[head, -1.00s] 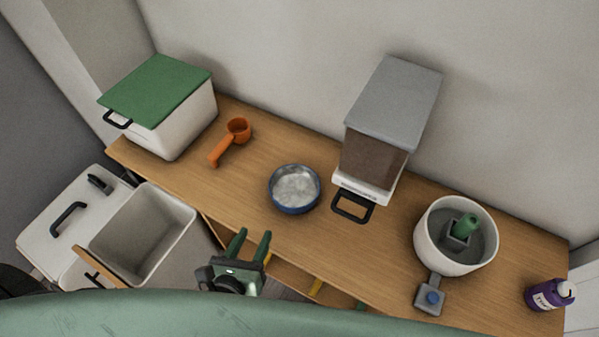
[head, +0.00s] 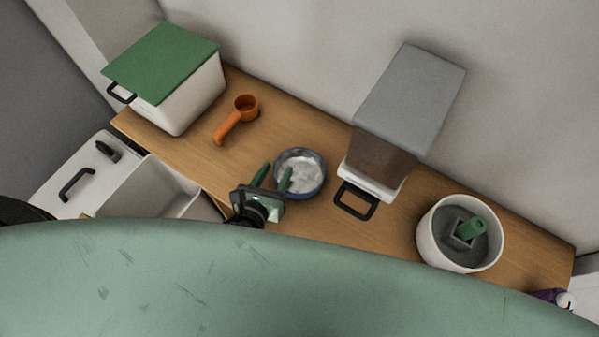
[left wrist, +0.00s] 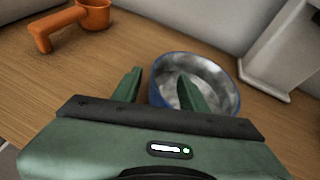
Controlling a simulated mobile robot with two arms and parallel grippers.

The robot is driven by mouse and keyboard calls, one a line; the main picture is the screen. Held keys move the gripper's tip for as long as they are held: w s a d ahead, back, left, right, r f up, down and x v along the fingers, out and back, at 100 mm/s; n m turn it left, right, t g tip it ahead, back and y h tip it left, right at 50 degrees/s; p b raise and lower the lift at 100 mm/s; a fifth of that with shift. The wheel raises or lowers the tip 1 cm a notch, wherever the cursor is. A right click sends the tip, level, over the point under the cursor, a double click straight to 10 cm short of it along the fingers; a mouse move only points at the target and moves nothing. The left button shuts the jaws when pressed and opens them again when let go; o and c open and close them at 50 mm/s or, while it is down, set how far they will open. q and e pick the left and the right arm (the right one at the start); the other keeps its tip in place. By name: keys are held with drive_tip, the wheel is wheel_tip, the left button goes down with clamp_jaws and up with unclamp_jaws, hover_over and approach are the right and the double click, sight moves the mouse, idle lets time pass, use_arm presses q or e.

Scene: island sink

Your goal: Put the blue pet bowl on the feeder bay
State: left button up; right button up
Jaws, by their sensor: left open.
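The blue pet bowl (head: 312,190), with a blue outer wall and pale mottled inside, sits on the wooden counter in the head view. It also shows in the left wrist view (left wrist: 222,88). My left gripper (head: 275,172) is open at the bowl's near left side. In the left wrist view its right finger overlaps the bowl's inside and its left finger is outside the rim; I cannot tell if they touch. A feeder (head: 385,148) with a grey lid, brown see-through body and white base stands right of the bowl; which part is the bay is unclear. My right gripper is not seen.
An orange scoop (head: 236,120) lies left of the bowl. A white bin with a green lid (head: 190,98) stands at the back left. A black loop (head: 356,202) juts from the feeder's front. A white round tub (head: 432,240) stands right. My green body hides the foreground.

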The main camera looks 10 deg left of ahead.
sight(283, 159)
use_arm(q)
drive_tip(key=x, duration=0.4)
drive_tip(key=shift+w, duration=0.1)
clamp_jaws()
drive_tip(key=shift+r, duration=0.15)
